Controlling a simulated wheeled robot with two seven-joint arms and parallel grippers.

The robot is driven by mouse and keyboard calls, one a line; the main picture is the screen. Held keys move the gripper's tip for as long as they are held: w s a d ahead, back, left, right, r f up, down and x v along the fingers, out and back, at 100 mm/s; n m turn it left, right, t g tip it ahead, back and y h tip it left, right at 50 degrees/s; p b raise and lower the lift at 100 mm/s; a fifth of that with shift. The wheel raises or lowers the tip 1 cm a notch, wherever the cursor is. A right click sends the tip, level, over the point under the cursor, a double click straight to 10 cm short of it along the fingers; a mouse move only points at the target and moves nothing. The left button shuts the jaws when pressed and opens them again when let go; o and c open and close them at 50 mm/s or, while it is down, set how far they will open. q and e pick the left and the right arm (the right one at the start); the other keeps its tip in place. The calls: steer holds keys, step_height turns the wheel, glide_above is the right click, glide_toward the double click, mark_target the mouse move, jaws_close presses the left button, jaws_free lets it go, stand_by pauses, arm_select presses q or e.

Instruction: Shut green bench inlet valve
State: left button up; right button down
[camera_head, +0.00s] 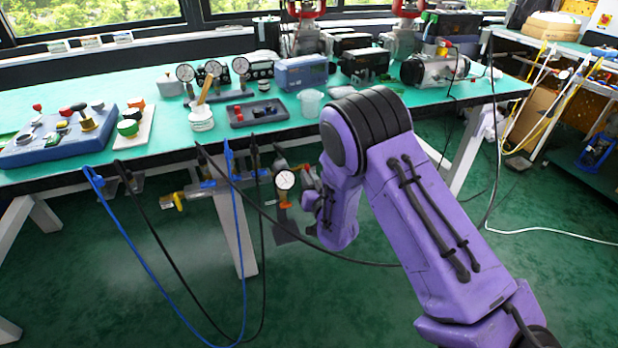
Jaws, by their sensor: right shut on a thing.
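The green-topped bench (130,165) runs across the view. Under its front edge hangs a pipe assembly (225,185) with a round white gauge (285,179) and a yellow-handled valve (172,201) at its left end. My purple right arm reaches in from the lower right. Its gripper (308,200) is at the right end of the assembly, just right of the gauge, and is shut on a part there. The wrist hides most of that part, so its shape and how it is turned cannot be told. My left gripper is not in view.
Blue and black hoses (243,270) loop down from the bench front, and a black cable passes behind my right wrist. A blue control box (60,135), several gauges and a dark tray (258,112) stand on the bench. The floor at lower left is open.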

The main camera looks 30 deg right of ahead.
steer(key=shift+s+f+n, duration=0.1)
steer(key=shift+f+n, duration=0.05)
steer(key=shift+n, duration=1.05)
steer(key=c, duration=1.2)
jaws_free()
steer(key=v, duration=1)
steer(key=shift+s, duration=0.3)
